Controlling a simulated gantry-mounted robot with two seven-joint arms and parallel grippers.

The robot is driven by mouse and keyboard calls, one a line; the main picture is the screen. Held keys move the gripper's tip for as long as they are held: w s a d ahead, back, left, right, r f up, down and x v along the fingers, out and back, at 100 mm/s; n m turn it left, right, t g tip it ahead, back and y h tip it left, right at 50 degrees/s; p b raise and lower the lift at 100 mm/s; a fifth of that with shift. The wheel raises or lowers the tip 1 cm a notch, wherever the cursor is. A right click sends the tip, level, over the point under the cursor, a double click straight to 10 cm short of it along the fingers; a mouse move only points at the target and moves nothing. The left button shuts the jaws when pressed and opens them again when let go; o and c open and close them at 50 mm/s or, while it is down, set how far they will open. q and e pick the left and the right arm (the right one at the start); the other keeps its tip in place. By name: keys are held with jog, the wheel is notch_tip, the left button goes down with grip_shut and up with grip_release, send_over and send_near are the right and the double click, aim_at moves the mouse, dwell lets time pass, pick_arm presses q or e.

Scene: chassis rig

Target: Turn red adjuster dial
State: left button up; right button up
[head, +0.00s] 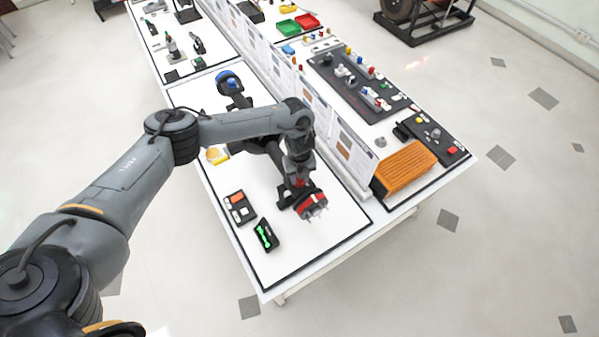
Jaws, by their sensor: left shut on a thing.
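The red adjuster dial (314,207) is a red round piece with grey parts near the front right part of the white table (288,245). My left gripper (297,196) comes down from above and is shut on the red dial. The fingers cover part of the dial, so its contact with them and its angle are hard to make out. My right gripper is not in view.
A black tray with a green tool (265,235) and a dark box with an orange part (238,207) lie left of the gripper. A panel divider (345,150) stands behind. An orange ribbed block (405,168) sits beyond it. The table's front corner is clear.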

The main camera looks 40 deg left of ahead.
pick_arm(q)
jog(key=n+p, duration=0.2)
jog(key=n, duration=0.1)
jog(key=shift+r, duration=0.2)
jog(key=shift+f+n+p, duration=0.1)
jog(key=shift+n+p, duration=0.5)
jog(key=shift+n, duration=0.4)
jog(key=o, duration=1)
jog(key=shift+o, duration=0.2)
